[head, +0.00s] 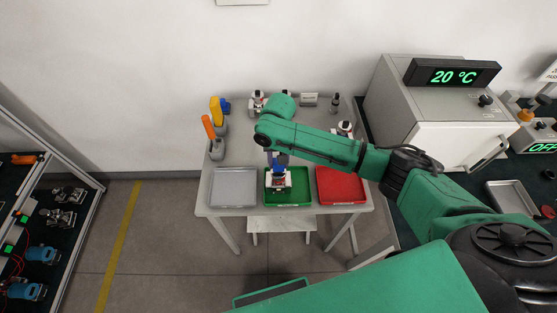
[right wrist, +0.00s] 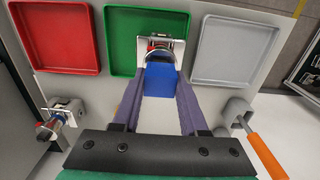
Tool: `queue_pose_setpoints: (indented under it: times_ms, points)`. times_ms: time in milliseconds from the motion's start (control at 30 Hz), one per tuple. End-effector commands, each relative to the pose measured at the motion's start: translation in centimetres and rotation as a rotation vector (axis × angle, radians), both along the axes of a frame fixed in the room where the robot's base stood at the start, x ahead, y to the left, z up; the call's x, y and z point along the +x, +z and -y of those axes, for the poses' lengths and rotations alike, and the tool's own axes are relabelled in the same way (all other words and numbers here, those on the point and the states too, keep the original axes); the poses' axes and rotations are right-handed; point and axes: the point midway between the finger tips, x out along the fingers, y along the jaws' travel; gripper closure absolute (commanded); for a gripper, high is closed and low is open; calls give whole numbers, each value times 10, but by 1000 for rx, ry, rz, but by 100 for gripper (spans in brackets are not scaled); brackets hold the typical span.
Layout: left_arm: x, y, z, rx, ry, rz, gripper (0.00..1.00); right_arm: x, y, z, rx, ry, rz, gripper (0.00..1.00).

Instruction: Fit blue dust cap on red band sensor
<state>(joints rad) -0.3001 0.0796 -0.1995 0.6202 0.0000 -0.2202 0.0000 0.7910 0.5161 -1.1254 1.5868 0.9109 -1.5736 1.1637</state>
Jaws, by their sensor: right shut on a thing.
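My right gripper (head: 278,161) is over the green tray and points down at a sensor. It is shut on the blue dust cap (right wrist: 160,80), which sits between its two fingertips in the right wrist view. The red band sensor (head: 278,181) stands in the green tray (head: 303,200). In the right wrist view the sensor (right wrist: 158,46) shows a pale metal bracket and a red band just beyond the cap. The cap overlaps its near part, so I cannot tell whether they touch. My left gripper is not in view.
A grey tray (head: 234,187) and a red tray (head: 341,186) flank the green one on the table (head: 240,148). Orange-handled (head: 208,127) and yellow-handled (head: 215,110) tools stand at the left. Other sensors (head: 257,99) stand at the back and right. An oven-like box (head: 430,105) reads 20 °C.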

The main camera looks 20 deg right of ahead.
Motion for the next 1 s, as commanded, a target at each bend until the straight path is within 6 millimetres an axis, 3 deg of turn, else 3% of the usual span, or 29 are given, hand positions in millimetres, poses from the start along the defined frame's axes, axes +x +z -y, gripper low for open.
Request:
queue_pose_setpoints:
  times_ms: [667, 700, 767, 800, 1000]
  points:
    - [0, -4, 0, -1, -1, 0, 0, 0, -18, 0, 0, -1, 0, 100]
    - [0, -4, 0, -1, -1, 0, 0, 0, -17, 0, 0, -1, 0, 50]
    - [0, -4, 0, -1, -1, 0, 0, 0, -17, 0, 0, 0, 0, 27]
    - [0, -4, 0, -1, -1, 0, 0, 0, -17, 0, 0, 0, 0, 22]
    - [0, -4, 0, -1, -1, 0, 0, 0, -17, 0, 0, 0, 0, 22]
